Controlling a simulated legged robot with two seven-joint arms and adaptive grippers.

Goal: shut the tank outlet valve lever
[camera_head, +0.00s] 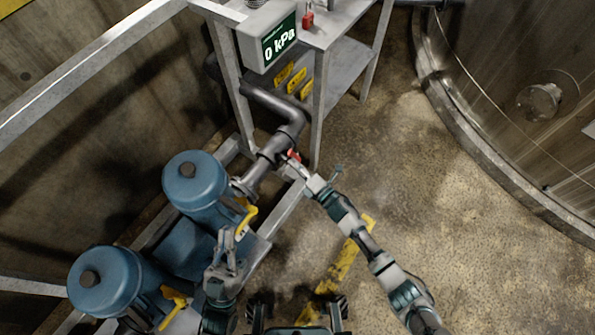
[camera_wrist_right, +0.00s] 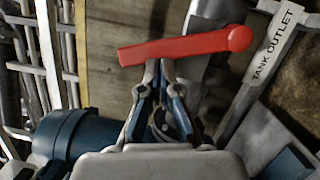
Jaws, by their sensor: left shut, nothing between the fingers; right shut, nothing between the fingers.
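The red tank outlet valve lever (camera_wrist_right: 185,46) lies nearly level across the right wrist view, with its rounded end at the right. A white label (camera_wrist_right: 273,45) reading "TANK OUTLET" stands beside it. My right gripper (camera_wrist_right: 158,68) is shut, its fingertips at the lever's lower edge with nothing between them; I cannot tell whether they touch it. In the head view the lever (camera_head: 293,155) is a small red spot by the grey pipe, partly hidden by my right gripper (camera_head: 302,168). My left gripper (camera_head: 227,238) is shut and empty, near the blue pump unit.
A grey pipe (camera_head: 285,128) runs beside a metal frame with a "0 kPa" display (camera_head: 279,43). A large round tank (camera_head: 510,100) is at the right.

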